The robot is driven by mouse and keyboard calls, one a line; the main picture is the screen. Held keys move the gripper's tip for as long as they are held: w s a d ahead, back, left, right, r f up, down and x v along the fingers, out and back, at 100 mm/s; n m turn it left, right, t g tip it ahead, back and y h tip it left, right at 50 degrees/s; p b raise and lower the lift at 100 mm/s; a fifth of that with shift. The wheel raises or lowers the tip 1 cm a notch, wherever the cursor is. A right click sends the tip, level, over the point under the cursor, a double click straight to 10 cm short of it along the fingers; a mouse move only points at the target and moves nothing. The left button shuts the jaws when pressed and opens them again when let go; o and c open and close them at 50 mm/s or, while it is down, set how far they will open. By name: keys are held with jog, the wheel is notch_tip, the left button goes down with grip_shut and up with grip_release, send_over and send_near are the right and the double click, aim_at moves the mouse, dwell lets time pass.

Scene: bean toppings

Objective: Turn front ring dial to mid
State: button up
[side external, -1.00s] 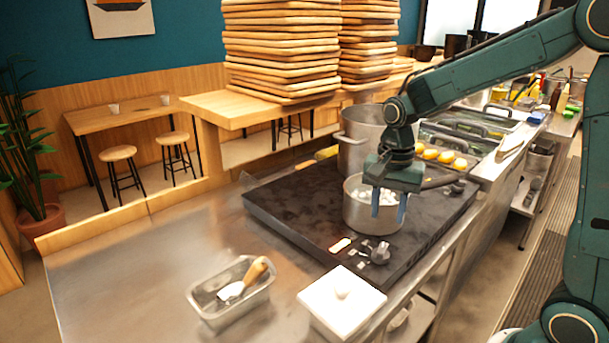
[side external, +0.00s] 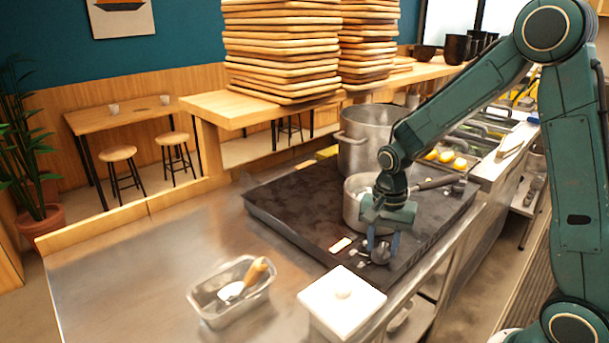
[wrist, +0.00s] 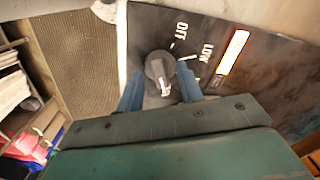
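The front ring dial (side external: 380,257) is a dark knob near the front corner of the black cooktop (side external: 290,216). In the wrist view the dial (wrist: 158,68) has a pale pointer mark, with OFF and LOW printed beside it. A mid label cannot be made out. My gripper (side external: 382,250) is low over the dial, its two blue fingers pointing down on either side of it. In the wrist view the fingers of my gripper (wrist: 160,88) are apart with the dial between them. They look open; contact with the dial is not clear.
A small pot (side external: 352,212) stands on the cooktop just behind my gripper, with a taller pot (side external: 352,150) behind it. A glowing indicator (side external: 341,244) is beside the dial. A white lidded box (side external: 335,308) and a metal tray with a scoop (side external: 206,311) are in front.

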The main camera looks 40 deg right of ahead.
grip_shut()
jog(key=shift+n, duration=0.4)
jog(key=n, duration=0.8)
dwell(0.5)
grip_release()
jog(key=shift+r, duration=0.2)
